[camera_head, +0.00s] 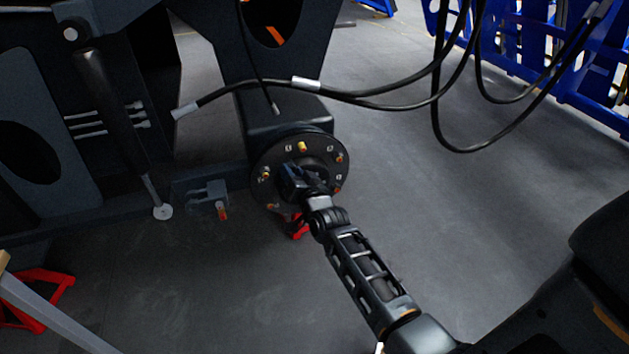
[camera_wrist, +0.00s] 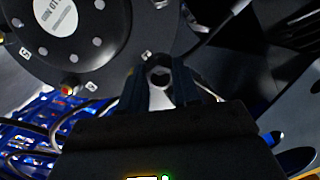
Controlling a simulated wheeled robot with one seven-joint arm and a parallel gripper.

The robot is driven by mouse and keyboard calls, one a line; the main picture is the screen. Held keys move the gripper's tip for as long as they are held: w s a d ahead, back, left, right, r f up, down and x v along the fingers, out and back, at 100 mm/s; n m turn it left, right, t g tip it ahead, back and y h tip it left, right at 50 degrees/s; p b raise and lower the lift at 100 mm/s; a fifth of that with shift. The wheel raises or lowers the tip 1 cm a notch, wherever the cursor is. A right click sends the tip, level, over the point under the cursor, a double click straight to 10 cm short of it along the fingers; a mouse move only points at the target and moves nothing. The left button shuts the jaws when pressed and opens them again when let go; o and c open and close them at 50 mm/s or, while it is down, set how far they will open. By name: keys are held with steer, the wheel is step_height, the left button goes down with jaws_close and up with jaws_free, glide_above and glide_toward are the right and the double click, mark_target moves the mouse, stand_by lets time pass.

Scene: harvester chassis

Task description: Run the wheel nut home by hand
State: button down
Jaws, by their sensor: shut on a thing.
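The dark round wheel hub (camera_head: 277,150) is at the end of the axle in the head view. Several brass-coloured studs (camera_head: 302,147) stand around its rim. In the wrist view the hub face (camera_wrist: 95,48) fills the upper left, with one gold and red stud (camera_wrist: 68,91) at its edge. My gripper (camera_head: 293,180) is at the hub face, toward its lower side. In the wrist view my gripper (camera_wrist: 159,84) is shut on a grey metal wheel nut (camera_wrist: 160,75) between its fingertips. The nut is close to the hub's rim; I cannot tell whether it sits on a stud.
Black hoses (camera_head: 375,99) hang across above the hub. A red stand (camera_head: 297,227) is on the floor below it. A cylinder (camera_head: 112,112) and chassis plates are at left. Blue racks (camera_head: 590,95) stand at back right. The floor (camera_head: 450,215) right of the hub is clear.

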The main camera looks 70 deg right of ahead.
mark_target(303, 150)
steer(key=s+d+h, duration=0.1)
steer(key=s+m, duration=0.1)
steer(key=s, duration=0.1)
steer(key=s+d+h+b, duration=0.1)
steer(key=s, duration=0.1)
steer(key=shift+d+f+m+g+h, duration=0.15)
steer(key=shift+d+m+g+h, duration=0.15)
steer(key=shift+d+g, duration=0.1)
steer(key=shift+a, duration=0.1)
steer(key=shift+p+x, duration=1.3)
steer(key=shift+x, duration=1.7)
steer(key=shift+x, duration=1.6)
steer(key=shift+s+a+f, duration=0.1)
steer(key=shift+a, duration=0.05)
